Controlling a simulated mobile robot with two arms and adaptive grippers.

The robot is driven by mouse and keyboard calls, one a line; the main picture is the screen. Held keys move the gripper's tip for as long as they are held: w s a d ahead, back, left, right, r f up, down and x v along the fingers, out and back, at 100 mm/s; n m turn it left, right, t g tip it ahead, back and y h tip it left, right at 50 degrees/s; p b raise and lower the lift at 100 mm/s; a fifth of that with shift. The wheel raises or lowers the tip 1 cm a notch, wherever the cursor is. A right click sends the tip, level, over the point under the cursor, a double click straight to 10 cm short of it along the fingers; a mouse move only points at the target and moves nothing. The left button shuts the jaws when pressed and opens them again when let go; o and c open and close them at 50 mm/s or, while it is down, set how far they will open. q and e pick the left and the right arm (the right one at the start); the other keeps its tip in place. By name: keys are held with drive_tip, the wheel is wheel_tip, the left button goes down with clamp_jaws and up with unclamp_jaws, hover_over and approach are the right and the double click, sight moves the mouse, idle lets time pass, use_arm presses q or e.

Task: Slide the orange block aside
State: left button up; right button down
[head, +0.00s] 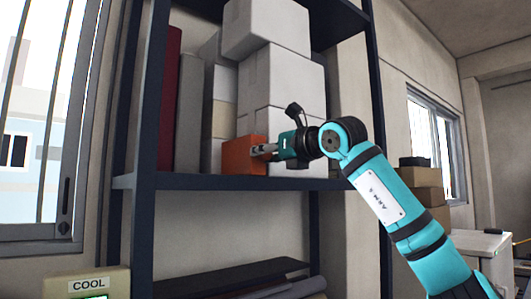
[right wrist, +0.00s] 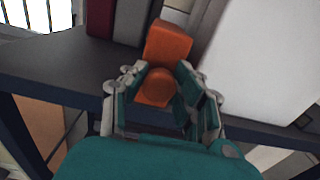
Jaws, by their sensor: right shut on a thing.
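The orange block (head: 238,158) sits on the shelf board (head: 215,182), at the foot of white and grey boxes. My right gripper (head: 264,149) reaches in from the right and is shut on the block's near side. The right wrist view shows the orange block (right wrist: 168,44) with a rounded orange part between the two fingers of my right gripper (right wrist: 160,75). The fingers' exact contact is partly hidden. My left gripper is in neither view.
Stacked white boxes (head: 284,78) stand right behind the block. A red upright item (head: 171,100) and grey upright ones stand to the left. Dark posts (head: 146,120) frame the shelf. The shelf's front left part is clear.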

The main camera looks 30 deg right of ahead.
drive_tip(key=shift+a, duration=0.3)
drive_tip(key=s+a+b, duration=0.1)
drive_tip(key=a+b, duration=0.4)
drive_tip(key=a, duration=1)
drive_tip(key=shift+s+a, duration=0.15)
drive_tip(key=shift+a, duration=0.2)
drive_tip(key=c, duration=1)
unclamp_jaws()
drive_tip(key=shift+o, duration=0.2)
drive_tip(key=s, duration=1.1)
drive_tip(key=shift+s+d, duration=0.4)
drive_tip(key=shift+d, duration=0.05)
